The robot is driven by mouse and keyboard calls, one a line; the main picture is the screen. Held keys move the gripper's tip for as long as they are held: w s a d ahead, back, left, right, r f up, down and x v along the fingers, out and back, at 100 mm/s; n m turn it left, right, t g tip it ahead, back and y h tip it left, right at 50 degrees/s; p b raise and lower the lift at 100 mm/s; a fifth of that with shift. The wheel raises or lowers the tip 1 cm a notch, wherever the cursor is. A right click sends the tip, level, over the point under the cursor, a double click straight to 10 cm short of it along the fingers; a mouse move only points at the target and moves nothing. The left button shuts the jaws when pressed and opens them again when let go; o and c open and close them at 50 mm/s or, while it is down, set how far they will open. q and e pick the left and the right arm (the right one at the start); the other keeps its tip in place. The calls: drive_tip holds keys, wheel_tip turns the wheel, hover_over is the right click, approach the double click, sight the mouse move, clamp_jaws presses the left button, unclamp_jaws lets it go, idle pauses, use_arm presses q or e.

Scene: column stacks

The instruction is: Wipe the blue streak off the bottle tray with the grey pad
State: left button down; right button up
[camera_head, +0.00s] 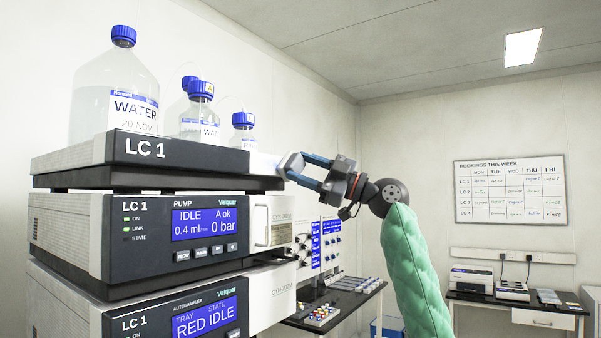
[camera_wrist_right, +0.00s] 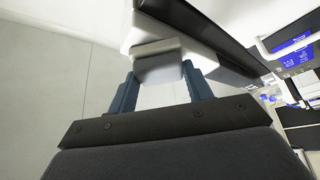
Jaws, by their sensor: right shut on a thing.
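The bottle tray (camera_head: 200,151) is the top layer of the near LC 1 stack, with a dark front face. No blue streak shows on the parts of it that I see. My right gripper (camera_head: 303,170) is at the tray's right end, shut on the grey pad (camera_head: 291,163). In the right wrist view the pad (camera_wrist_right: 158,66) sits between the two blue fingers (camera_wrist_right: 162,88), close to a pale surface with a dark edge. I cannot tell whether the pad touches it. My left gripper is not in view.
Blue-capped bottles stand on the tray, a large WATER bottle (camera_head: 115,92) at left and smaller ones (camera_head: 200,120) behind. The pump module (camera_head: 150,232) is below. Another LC stack (camera_head: 330,240) and a bench with coloured vials (camera_head: 320,316) lie beyond. Open room is to the right.

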drive_tip(key=shift+w+d, duration=0.1)
drive_tip(key=shift+w, duration=0.1)
drive_tip(key=shift+f+b, duration=0.1)
drive_tip(key=shift+b, duration=0.35)
drive_tip(key=shift+s+a, duration=0.2)
drive_tip(key=shift+s, duration=0.1)
drive_tip(key=shift+s+a+b, duration=0.55)
drive_tip(key=shift+s+a, duration=0.15)
drive_tip(key=shift+s, duration=0.25)
drive_tip(key=shift+s+a+b, duration=0.55)
drive_tip(key=shift+s+a, duration=0.15)
drive_tip(key=shift+s, duration=0.25)
drive_tip(key=shift+s+a+b, duration=0.2)
drive_tip(key=shift+s+a, duration=0.25)
drive_tip(key=shift+s, duration=0.15)
drive_tip(key=shift+s+a+b, duration=0.15)
drive_tip(key=shift+s+a, duration=0.25)
drive_tip(key=shift+s, duration=0.2)
